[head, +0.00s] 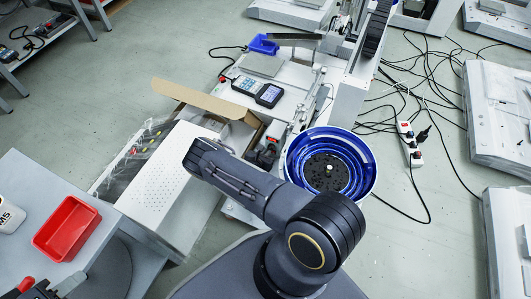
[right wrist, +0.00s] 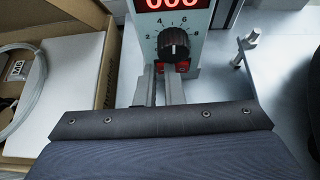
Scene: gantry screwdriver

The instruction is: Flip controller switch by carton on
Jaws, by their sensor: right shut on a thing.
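The controller is a grey box with a red lit display and a black dial (right wrist: 173,43). It stands by the open carton (right wrist: 75,80). In the head view the controller (head: 267,152) shows only partly, beside the carton (head: 222,105). A red switch (right wrist: 183,66) sits just under the dial and is partly covered by a finger. My right gripper (right wrist: 165,74) has its fingers close together at this switch. Which way the switch is set cannot be told. In the head view my right arm hides this gripper.
A blue round bowl feeder (head: 365,170) stands right of the controller. A metal post (right wrist: 246,45) rises right of it. A handheld meter (head: 268,95) lies behind. A red bin (head: 66,229) is on the left table. Cables and a power strip (head: 409,144) lie on the floor.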

